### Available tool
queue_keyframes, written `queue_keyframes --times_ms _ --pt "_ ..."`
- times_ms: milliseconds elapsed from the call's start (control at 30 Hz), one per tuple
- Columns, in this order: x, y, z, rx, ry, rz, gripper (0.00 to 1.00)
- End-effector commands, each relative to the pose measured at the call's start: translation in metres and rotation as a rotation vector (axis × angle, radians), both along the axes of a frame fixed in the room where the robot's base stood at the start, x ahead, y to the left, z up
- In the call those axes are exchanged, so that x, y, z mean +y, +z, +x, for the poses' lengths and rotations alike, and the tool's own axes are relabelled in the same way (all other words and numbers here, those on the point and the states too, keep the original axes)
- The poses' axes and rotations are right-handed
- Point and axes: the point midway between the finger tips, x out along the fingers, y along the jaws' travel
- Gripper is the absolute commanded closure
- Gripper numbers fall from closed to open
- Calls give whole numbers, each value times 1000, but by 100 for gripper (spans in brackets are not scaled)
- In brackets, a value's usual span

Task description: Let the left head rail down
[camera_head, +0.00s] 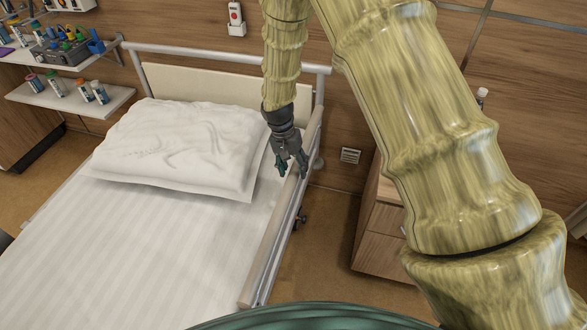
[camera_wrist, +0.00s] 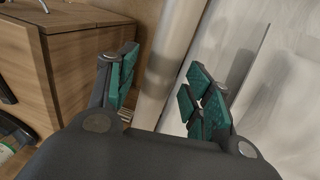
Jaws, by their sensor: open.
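The bed's pale side rail (camera_head: 272,240) runs along the right edge of the mattress in the head view, with its top bar above the mattress edge. My gripper (camera_head: 291,168) points down at the rail near the pillow end. In the wrist view the pale rail bar (camera_wrist: 174,50) runs between the two green-padded fingers of my gripper (camera_wrist: 162,88). The fingers are apart, with a visible gap to the bar at least on the right. Contact on the left finger cannot be told.
A white pillow (camera_head: 175,145) lies at the head of the bed (camera_head: 130,255). A wooden bedside cabinet (camera_head: 380,235) stands to the right, with open floor (camera_head: 325,215) between. Shelves (camera_head: 75,103) with bottles are at the left. A wall handset (camera_head: 236,18) hangs behind the headboard.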

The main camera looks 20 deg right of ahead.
Motion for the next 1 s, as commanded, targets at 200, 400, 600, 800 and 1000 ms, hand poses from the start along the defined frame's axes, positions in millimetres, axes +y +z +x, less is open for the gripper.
queue_keyframes --times_ms 200,400,600,800,1000 --pt "0 -12 -1 0 1 0 49" --pt "-1 -14 -1 0 1 1 49" --pt "-1 -14 -1 0 1 0 65" --pt "-1 -14 -1 0 2 0 100" --pt "0 -13 -2 -2 4 4 100"
